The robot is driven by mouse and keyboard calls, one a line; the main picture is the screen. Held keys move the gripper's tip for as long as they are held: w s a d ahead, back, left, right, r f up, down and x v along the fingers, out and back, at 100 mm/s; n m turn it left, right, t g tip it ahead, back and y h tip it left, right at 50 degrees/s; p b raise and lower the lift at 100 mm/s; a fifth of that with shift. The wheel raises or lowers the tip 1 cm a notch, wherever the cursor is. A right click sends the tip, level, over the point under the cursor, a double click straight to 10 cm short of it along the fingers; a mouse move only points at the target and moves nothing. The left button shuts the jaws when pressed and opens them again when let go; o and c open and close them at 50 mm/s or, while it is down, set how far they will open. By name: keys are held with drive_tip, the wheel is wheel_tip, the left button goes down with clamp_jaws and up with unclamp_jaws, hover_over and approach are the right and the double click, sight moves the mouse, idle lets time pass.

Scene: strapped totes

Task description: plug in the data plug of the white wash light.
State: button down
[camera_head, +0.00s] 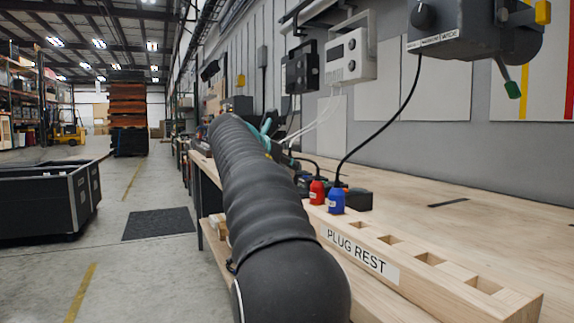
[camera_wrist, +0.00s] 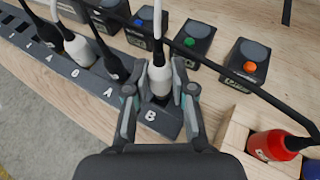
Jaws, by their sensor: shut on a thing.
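In the wrist view, my gripper (camera_wrist: 160,103) is shut on a white plug (camera_wrist: 158,74) with a white cable rising from its top. The plug stands roughly upright at the end of a dark strip (camera_wrist: 88,84), beside the letter B. Its lower end is dark and partly hidden between the fingers, so I cannot tell whether it is seated in a socket. In the head view, my arm hides most of the gripper and the strip. A white box with a small display (camera_head: 350,56) hangs at the wall, with white cables below it.
A black plug (camera_wrist: 117,66) and another white plug (camera_wrist: 78,48) stand along the strip. Behind are dark boxes with coloured buttons, one orange (camera_wrist: 246,66). A wooden plug rest (camera_head: 400,262) holds a red plug (camera_head: 317,191) and a blue plug (camera_head: 336,202). A black cable crosses behind the gripper.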

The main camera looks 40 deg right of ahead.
drive_tip(key=shift+f+b, duration=0.7)
drive_tip(key=shift+f, duration=1)
drive_tip(key=c, duration=0.9)
unclamp_jaws()
drive_tip(key=shift+a, duration=0.1)
drive_tip(key=v, duration=1.2)
